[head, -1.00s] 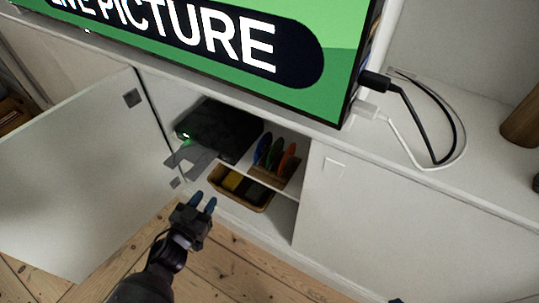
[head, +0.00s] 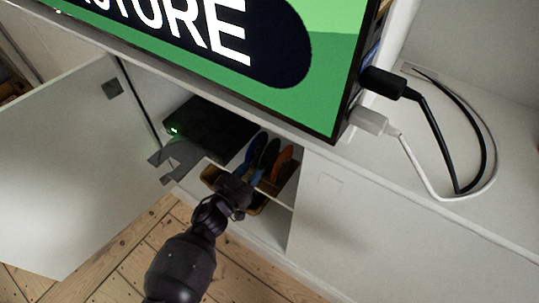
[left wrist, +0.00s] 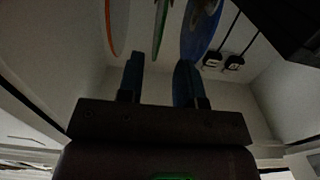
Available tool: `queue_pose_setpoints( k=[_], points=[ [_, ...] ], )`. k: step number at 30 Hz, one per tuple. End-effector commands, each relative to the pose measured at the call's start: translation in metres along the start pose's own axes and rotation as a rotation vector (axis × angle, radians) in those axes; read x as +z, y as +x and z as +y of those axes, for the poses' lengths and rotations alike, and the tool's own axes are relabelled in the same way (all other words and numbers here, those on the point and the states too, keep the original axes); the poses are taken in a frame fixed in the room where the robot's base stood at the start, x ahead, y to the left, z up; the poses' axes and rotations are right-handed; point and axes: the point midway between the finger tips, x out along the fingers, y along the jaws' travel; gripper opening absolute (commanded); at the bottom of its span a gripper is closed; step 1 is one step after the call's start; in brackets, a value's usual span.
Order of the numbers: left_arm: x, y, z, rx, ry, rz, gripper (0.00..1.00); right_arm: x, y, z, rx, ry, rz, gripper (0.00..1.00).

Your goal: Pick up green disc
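The green disc (head: 267,156) stands on edge on the cabinet's upper shelf, between a blue disc (head: 256,147) and an orange disc (head: 282,164). In the left wrist view the green disc (left wrist: 161,25) also shows between the orange disc (left wrist: 117,25) and the blue disc (left wrist: 200,30). My left gripper (left wrist: 160,75) is open, its two blue fingers apart and empty. The near end of the green disc lines up with the gap between the fingertips; I cannot tell whether it lies within it. In the head view the left gripper (head: 240,184) is at the cabinet opening, just before the discs.
A black box (head: 212,128) with a green light sits left of the discs. A basket (head: 210,176) is below, partly hidden by my arm. The cabinet door (head: 65,170) is open at left; a closed panel (head: 360,230) is at right. A screen (head: 320,70) overhangs above.

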Motion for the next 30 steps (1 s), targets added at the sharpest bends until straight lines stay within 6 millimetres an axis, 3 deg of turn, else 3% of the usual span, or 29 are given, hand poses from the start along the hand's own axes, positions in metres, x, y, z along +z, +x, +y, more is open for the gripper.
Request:
queue_pose_setpoints(
  k=[6, 13, 21, 30],
  points=[
    [0.002, 0.013, 0.0, -0.001, -0.002, -0.001, 0.33, -0.009, 0.002, 0.0, -0.001, -0.008, 0.023, 0.0],
    [0.017, 0.033, 0.005, 0.0, -0.008, -0.006, 0.33, 0.002, 0.009, -0.005, -0.009, -0.028, 0.006, 0.0],
    [0.014, 0.061, 0.005, -0.001, -0.004, -0.001, 0.33, -0.014, 0.011, -0.004, -0.01, -0.057, 0.057, 0.0],
    [0.011, 0.064, 0.004, -0.001, -0.001, 0.001, 0.33, -0.014, 0.011, -0.003, -0.01, -0.063, 0.06, 0.0]
  ],
)
